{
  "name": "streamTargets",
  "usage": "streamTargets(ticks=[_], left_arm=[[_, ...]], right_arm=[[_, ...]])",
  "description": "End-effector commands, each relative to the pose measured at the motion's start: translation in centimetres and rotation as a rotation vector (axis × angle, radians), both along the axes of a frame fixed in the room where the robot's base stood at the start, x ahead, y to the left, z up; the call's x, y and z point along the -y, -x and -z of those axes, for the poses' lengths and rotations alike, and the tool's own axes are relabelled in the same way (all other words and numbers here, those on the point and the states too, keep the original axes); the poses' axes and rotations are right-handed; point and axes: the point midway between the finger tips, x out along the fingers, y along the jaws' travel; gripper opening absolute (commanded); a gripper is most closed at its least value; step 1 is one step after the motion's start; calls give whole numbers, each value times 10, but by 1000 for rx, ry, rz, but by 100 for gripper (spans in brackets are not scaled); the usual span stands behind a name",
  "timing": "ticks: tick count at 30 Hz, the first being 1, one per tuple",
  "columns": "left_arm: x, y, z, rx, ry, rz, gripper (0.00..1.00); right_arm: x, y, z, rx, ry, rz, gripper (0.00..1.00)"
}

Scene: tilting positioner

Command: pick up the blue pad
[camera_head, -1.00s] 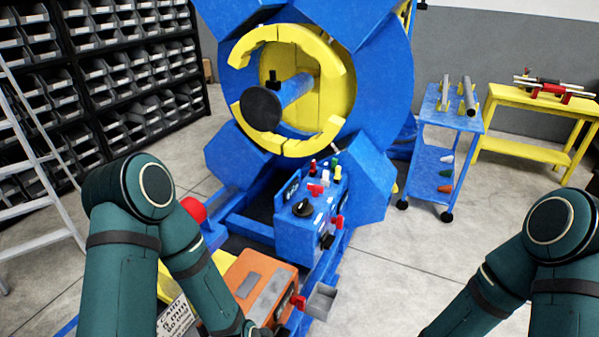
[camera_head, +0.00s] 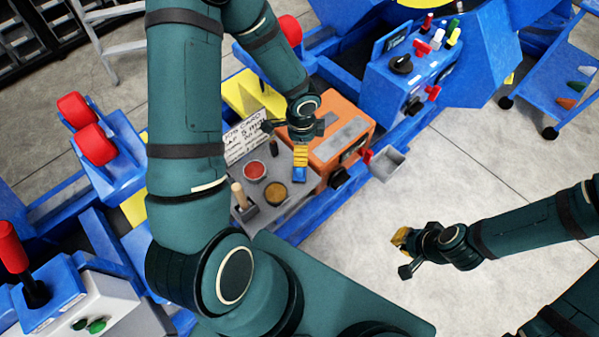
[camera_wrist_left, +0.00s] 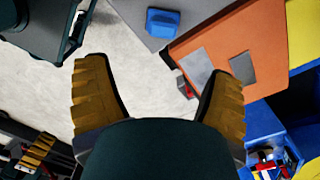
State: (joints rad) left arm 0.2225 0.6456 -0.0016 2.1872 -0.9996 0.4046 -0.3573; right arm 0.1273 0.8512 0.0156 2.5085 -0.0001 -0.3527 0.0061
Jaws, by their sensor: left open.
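The blue pad (camera_head: 299,176) lies on the grey worktop in front of the orange box, partly hidden by my left gripper in the head view. In the left wrist view the pad (camera_wrist_left: 162,22) is a small blue block near the top, beyond the fingertips and apart from them. My left gripper (camera_head: 300,156) is above the pad, pointing down, with nothing between its yellow fingers. Its fingers stand wide apart in the wrist view (camera_wrist_left: 162,70). My right gripper (camera_head: 403,252) is over the open floor at right; its finger gap is unclear.
The orange box (camera_head: 340,130) stands close behind the pad. A red round tin (camera_head: 254,170), a yellowish tin (camera_head: 275,193) and a wooden-handled tool (camera_head: 241,199) are on the worktop at left. A card with writing (camera_head: 243,138) is behind. A grey open bin (camera_head: 388,162) is at right.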

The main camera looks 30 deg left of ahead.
Motion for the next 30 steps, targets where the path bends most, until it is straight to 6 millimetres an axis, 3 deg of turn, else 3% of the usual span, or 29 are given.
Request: streamTargets(ticks=[12,20,30], left_arm=[[-1,0,72,-3,-4,5,83],[-2,0,88,-1,-3,4,83],[-7,0,133,-1,-3,3,83]], right_arm=[[0,1,26,-2,-1,-5,0],[0,0,31,1,1,-4,0],[0,-4,49,9,2,-2,0]])
